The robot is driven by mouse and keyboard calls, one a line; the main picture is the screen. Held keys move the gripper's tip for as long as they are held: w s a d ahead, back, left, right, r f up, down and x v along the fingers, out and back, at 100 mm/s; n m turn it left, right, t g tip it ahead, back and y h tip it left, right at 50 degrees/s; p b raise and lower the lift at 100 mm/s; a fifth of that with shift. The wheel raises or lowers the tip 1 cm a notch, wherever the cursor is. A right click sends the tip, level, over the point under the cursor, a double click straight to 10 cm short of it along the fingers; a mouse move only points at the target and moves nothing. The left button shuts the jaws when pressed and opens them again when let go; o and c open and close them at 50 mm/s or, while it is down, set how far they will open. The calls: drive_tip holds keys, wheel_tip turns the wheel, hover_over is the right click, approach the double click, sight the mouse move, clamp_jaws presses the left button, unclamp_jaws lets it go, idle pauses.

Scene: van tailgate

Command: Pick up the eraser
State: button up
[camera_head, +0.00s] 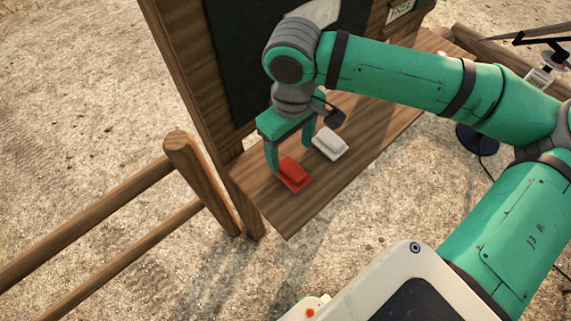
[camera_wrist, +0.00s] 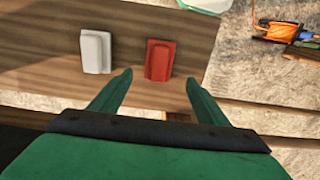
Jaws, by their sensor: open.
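Two blocks of like shape, each with a raised ridge on a flat base, lie on the wooden shelf (camera_head: 262,193). One is red (camera_head: 294,174) and one is white (camera_head: 329,144); I cannot tell from looks alone which the task calls the eraser. My gripper (camera_head: 290,157) is open and empty, pointing down over the shelf by the red block. In the wrist view, the red block (camera_wrist: 159,60) lies just beyond the gap between the fingertips (camera_wrist: 159,79). The white block (camera_wrist: 95,52) is left of the left finger. Neither block is visibly touched.
A dark board (camera_head: 244,70) in a wooden frame rises behind the shelf. A wooden rail fence (camera_head: 100,210) stands at the left. An orange item (camera_wrist: 280,31) lies on the ground in the wrist view. The shelf's near end is bare.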

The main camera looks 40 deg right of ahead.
sight(293, 168)
drive_tip(key=f, duration=0.4)
drive_tip(key=shift+s+d+f, duration=0.1)
drive_tip(key=shift+s, duration=0.25)
drive_tip(key=shift+d+f, duration=0.1)
drive_tip(key=shift+f, duration=2.55)
drive_tip(key=c, duration=1.1)
